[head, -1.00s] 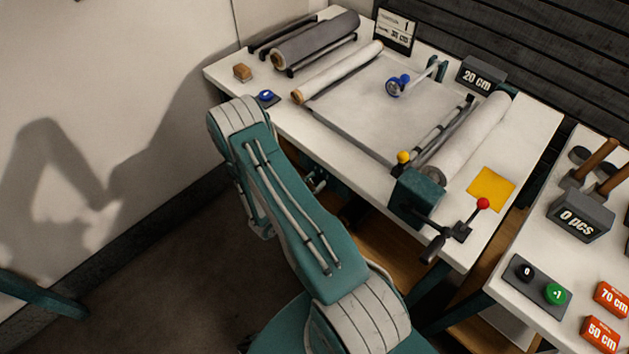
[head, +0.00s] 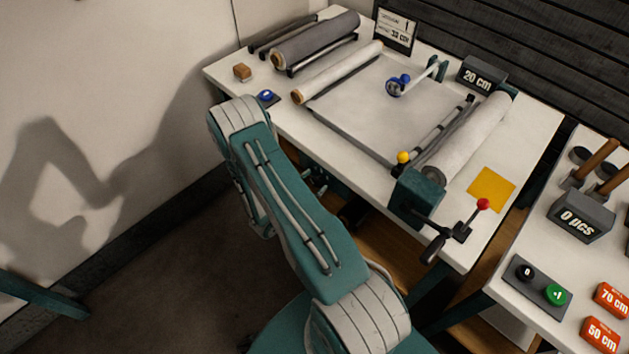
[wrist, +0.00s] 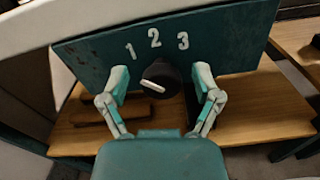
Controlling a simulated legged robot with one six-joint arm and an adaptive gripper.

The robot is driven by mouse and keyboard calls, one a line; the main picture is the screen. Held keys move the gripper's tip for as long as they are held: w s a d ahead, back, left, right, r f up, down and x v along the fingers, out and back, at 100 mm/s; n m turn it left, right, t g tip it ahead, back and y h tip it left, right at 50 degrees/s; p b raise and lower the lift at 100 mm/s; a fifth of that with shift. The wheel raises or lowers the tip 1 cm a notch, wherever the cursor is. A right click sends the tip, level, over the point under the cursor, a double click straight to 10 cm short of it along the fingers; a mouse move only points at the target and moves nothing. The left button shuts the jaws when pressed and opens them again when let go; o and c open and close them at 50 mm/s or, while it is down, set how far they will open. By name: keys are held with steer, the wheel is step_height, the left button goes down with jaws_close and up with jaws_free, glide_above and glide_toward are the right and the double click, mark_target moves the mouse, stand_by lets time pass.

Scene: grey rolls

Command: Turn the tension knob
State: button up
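The tension knob (wrist: 160,80) is black with a white pointer line, on a dark teal panel (wrist: 230,45) marked 1, 2 and 3. The left end of the pointer line tilts up to the left, below the 1. My gripper (wrist: 161,76) is open in the wrist view, one finger left and one right of the knob, with gaps between fingers and knob. In the head view the knob is hidden; the table's front edge and my arm are in that area. A sign (head: 397,27) at the back of the table carries small text, too small to read surely.
The white table (head: 540,125) carries grey rolls, a paper sheet, a crank with a red ball (head: 483,204) and a yellow square (head: 491,189). A wooden shelf (wrist: 260,110) lies beyond the panel. A second table (head: 530,235) stands at the right.

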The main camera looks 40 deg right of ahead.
steer(key=a, duration=1.2)
steer(key=shift+s, duration=0.45)
steer(key=s+a+r+m+g+y, duration=0.1)
steer(key=s+r+m+g+y, duration=0.25)
steer(key=r, duration=0.65)
steer(key=w+a+r+m+g+y, duration=0.1)
steer(key=r+m+g+y, duration=0.25)
steer(key=r+m, duration=0.45)
steer(key=s+a+r+m+t+y, duration=0.2)
steer(key=s+a+r+t+y, duration=0.3)
steer(key=r, duration=0.5)
steer(key=s+a+r+m+t+y, duration=0.3)
steer(key=s+a+r+t+y, duration=0.2)
steer(key=r, duration=0.5)
steer(key=shift+s+t+y, duration=0.4)
steer(key=shift+t+y, duration=0.1)
